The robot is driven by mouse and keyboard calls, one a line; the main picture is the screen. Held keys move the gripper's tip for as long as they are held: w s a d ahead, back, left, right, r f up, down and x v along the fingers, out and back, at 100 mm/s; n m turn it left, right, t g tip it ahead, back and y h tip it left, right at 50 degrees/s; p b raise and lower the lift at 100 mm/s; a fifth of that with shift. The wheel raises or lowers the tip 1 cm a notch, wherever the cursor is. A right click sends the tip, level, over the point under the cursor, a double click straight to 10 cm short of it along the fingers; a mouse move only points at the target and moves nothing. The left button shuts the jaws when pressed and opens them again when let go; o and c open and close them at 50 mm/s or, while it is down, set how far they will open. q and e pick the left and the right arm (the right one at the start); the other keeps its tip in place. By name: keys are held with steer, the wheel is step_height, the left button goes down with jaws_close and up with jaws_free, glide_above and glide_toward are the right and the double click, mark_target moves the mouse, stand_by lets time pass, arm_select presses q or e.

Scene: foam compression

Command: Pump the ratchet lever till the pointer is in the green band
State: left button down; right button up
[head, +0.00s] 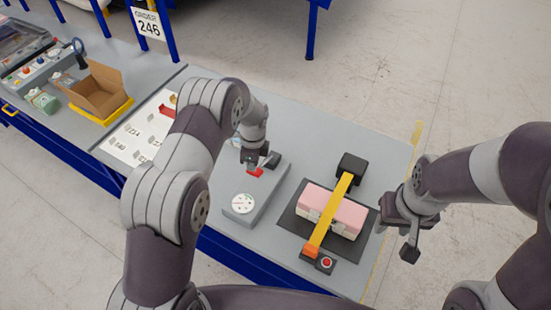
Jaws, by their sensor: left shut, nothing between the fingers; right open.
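A round white gauge (243,203) is on the low grey unit (262,207) in the middle of the table. Its pointer and green band are too small to read. A red part (256,172), perhaps the lever's grip, shows at the unit's far end. My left gripper (262,163) is shut just above and beside it; I cannot tell if they touch. A pink foam block (322,205) lies under a yellow strap (330,212) on a dark mat (293,222). My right gripper (396,236) is open and empty, right of the mat.
A black block (352,167) stands at the strap's far end. An orange piece (311,251) and a red button box (326,263) are at its near end. A white board (118,146), a cardboard box (97,92) and a control panel (27,68) are to the left.

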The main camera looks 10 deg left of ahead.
mark_target(257, 172)
arm_select(q)
steer(key=w+m, duration=0.1)
steer(key=m, duration=0.1)
steer(key=w+m, duration=0.1)
steer(key=m, duration=0.1)
steer(key=w+d+m, duration=0.1)
steer(key=m, duration=0.1)
steer(key=shift+r+t+b, duration=0.2)
steer(key=shift+t+b, duration=0.1)
steer(key=shift+b, duration=0.1)
steer(key=f+b, duration=0.2)
steer(key=f, duration=0.1)
steer(key=f+b, duration=0.1)
steer(key=f, duration=0.1)
steer(key=shift+w+a+f, duration=0.15)
steer(key=shift+a+f, duration=0.05)
steer(key=shift+a, duration=0.15)
steer(key=shift+f+b, duration=0.35)
arm_select(e)
steer(key=f, duration=0.2)
steer(key=d+f, duration=0.1)
steer(key=f, duration=0.1)
steer(key=shift+f, duration=0.3)
steer(key=shift+a, duration=0.1)
